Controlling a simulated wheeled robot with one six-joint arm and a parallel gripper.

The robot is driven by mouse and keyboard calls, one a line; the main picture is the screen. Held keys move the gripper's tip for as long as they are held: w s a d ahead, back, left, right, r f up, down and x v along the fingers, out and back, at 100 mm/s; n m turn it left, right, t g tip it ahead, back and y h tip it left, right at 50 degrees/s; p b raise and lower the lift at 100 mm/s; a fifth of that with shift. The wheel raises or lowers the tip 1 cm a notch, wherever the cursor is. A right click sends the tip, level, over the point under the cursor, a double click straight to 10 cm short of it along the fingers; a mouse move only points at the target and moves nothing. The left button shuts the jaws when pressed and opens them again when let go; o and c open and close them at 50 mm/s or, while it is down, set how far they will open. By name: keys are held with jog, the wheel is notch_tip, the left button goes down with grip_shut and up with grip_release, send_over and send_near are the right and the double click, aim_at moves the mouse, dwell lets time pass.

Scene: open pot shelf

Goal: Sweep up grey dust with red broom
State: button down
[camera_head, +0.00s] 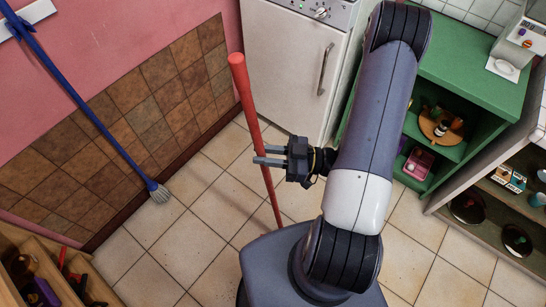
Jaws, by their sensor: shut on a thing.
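The red broom (245,92) stands slightly tilted in the middle of the view, its thick handle top toward the upper left. My gripper (260,155) is shut on the red handle, with its fingers pointing left across it. The lower handle thins toward the floor and goes behind my base, so the broom's head is hidden. I cannot make out a clear patch of grey dust on the tiles.
A blue broom (88,112) hangs or leans at the left wall. A white appliance (295,65) stands behind. A green shelf (470,75) and an open pot shelf (446,211) are right; a wooden shelf (52,252) is lower left. Floor tiles (195,225) are free at left.

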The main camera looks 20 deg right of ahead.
jog(key=w+a+y+b, duration=0.1)
jog(key=w+a+b, duration=0.2)
jog(key=w+a, duration=0.7)
jog(key=shift+w+a+f, duration=0.15)
jog(key=shift+w+a, duration=0.2)
jog(key=shift+a, duration=0.35)
dwell(0.5)
jog(key=s+d+h, duration=0.1)
jog(key=s+d, duration=1)
jog(key=d, duration=0.3)
jog(key=s+d+b, duration=0.1)
jog(key=s+d, duration=1.1)
jog(key=d, duration=0.3)
jog(key=shift+s+h, duration=0.2)
jog(key=shift+h, duration=0.2)
dwell(1.6)
